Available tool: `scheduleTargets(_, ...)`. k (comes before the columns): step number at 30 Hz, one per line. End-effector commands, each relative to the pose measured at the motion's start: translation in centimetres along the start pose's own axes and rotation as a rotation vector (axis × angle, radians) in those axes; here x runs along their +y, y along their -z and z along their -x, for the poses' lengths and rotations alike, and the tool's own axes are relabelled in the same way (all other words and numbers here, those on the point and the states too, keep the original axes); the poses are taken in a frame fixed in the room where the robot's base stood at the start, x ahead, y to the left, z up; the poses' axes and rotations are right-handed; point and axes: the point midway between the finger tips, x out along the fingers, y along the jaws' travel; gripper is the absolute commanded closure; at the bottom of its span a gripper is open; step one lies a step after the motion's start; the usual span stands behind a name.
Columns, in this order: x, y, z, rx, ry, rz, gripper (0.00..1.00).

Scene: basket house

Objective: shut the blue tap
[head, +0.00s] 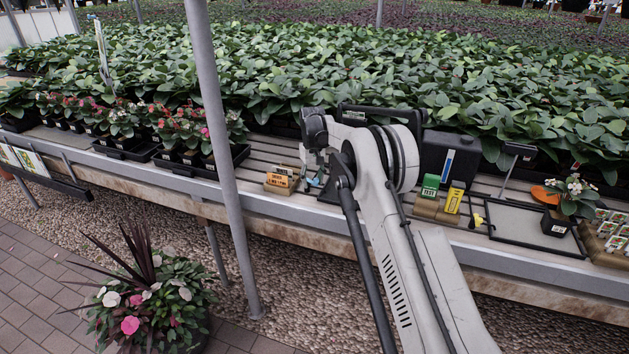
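My gripper (312,160) hangs low over the slatted bench, left of my arm's pale elbow. A dark tank (462,157) with an upright blue strip (447,166) stands right of my elbow. No tap handle can be made out clearly; my arm hides part of the bench there.
An orange card in a wooden holder (278,186) stands left of my gripper. Green (430,187) and yellow (453,200) packets stand right of my arm, near a small yellow object (477,220). Black tray (500,236), potted plant (575,197) and post (220,150) flank the area.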

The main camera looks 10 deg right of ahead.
Motion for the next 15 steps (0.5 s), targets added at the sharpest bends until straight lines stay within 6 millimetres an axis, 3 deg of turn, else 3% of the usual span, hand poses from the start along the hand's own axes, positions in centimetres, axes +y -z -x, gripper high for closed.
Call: scheduleTargets(15,-2.3,0.0,0.0,0.0,0.0,0.002,0.67)
